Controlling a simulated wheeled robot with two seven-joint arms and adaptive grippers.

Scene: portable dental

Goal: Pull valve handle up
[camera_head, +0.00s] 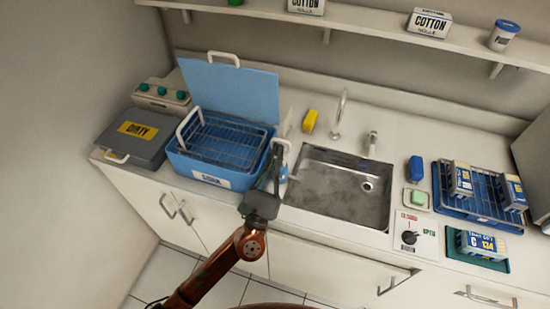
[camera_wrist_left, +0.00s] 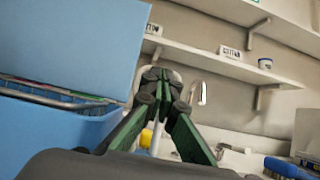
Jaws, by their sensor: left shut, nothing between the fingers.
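My left gripper (camera_head: 275,158) is shut and empty. It points up beside the right side of the blue SOAK tub (camera_head: 212,181), left of the sink. A white fitting (camera_head: 282,144) shows just behind its fingertips; it may be the valve handle, but the gripper partly hides it. In the left wrist view the dark green fingers of the left gripper (camera_wrist_left: 161,77) meet at the tips, with a pale rounded shape (camera_wrist_left: 147,73) behind them. I cannot tell if they touch it. My right gripper is not in view.
The tub's blue lid (camera_head: 228,92) stands open behind a wire basket. A grey DIRTY box (camera_head: 139,135) is at left. The sink (camera_head: 334,190) with its faucet (camera_head: 340,115) lies to the right. A yellow object (camera_head: 310,121) stands behind the gripper. A shelf runs above.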

